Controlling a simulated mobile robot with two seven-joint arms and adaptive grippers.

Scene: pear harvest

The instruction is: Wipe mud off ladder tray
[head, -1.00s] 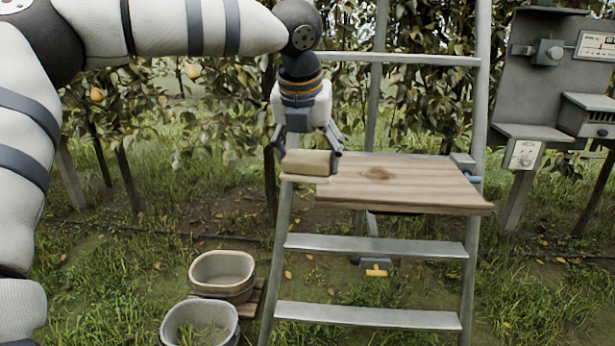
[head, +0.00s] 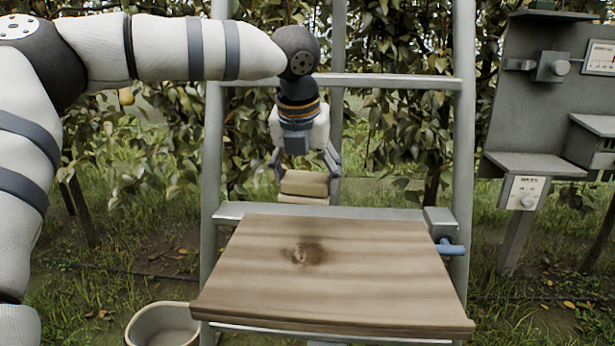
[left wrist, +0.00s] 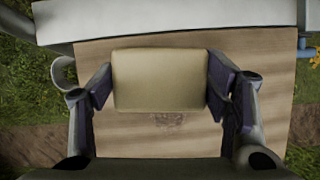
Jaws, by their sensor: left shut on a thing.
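The wooden ladder tray (head: 370,280) sits across the metal ladder, with a brown mud smear (head: 308,254) near its middle. My left gripper (head: 303,185) is shut on a tan sponge-like block (head: 304,183) above the tray's far edge. In the left wrist view the block (left wrist: 160,80) is between both fingers, over the tray (left wrist: 260,125); the mud mark (left wrist: 170,120) shows just below it. Whether the block touches the tray cannot be told. My right gripper is not in view.
The ladder's rails (head: 464,130) rise on both sides of the tray. A blue handle (head: 450,247) juts from the tray's right side. A grey control stand (head: 540,110) is at the right. A tub (head: 163,325) stands on the grass at lower left.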

